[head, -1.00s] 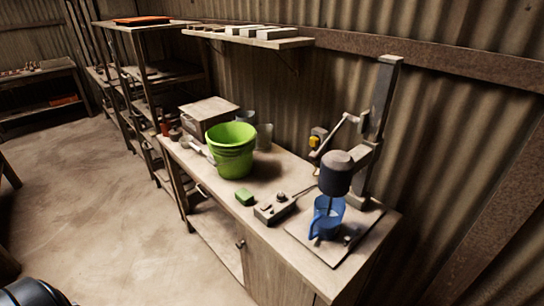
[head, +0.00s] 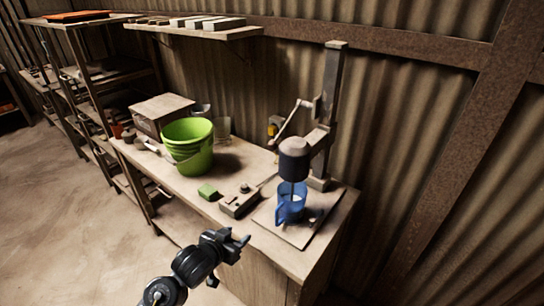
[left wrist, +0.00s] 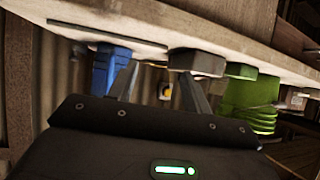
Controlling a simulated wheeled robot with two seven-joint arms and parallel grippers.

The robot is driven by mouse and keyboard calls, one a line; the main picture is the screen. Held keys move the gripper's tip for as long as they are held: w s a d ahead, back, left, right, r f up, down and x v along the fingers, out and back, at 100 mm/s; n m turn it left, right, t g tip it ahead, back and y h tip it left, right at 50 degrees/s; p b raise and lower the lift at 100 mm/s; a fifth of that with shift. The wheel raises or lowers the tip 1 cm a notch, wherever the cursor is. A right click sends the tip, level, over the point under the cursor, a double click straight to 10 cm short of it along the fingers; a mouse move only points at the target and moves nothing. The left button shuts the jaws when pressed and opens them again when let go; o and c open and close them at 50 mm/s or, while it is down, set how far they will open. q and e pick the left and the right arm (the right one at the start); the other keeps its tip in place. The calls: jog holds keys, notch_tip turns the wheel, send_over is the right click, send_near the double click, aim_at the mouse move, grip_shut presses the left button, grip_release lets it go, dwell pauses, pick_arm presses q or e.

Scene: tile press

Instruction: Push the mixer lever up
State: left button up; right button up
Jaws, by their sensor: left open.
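The mixer (head: 294,160) stands at the right end of the workbench, with a dark motor head on an upright metal post. Its lever (head: 288,121) is a thin bar running from the post down to the left, behind and above the head. A blue jug (head: 290,203) stands under the head, and the mixer's shaft reaches down into it. My left gripper (head: 240,247) is in front of the bench edge, apart from the mixer and lever. It is open and empty; its fingers (left wrist: 160,82) show in the left wrist view. My right gripper is out of view.
A grey control box (head: 239,201), a green block (head: 207,192) and a green bucket (head: 188,145) stand on the bench left of the mixer. A shelf (head: 200,32) hangs on the corrugated wall. The floor left of the bench is clear.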

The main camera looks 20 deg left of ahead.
aim_at(270, 148)
pick_arm(q)
jog(key=w+d+r+m+t+h, duration=0.1)
jog(key=w+r+t+h, duration=0.15)
jog(key=w+r, duration=0.5)
jog(key=w+r+m+t+h, duration=0.1)
jog(key=w+r+t+h, duration=0.2)
jog(key=r, duration=0.8)
jog(key=shift+g+y, duration=0.25)
jog(key=shift+g, duration=0.1)
jog(key=p+x, duration=0.2)
jog(key=x, duration=0.9)
jog(key=shift+r+p, duration=0.15)
jog(key=shift+p, duration=0.15)
jog(key=shift+w+d, duration=0.1)
jog(key=shift+w, duration=0.35)
grip_shut()
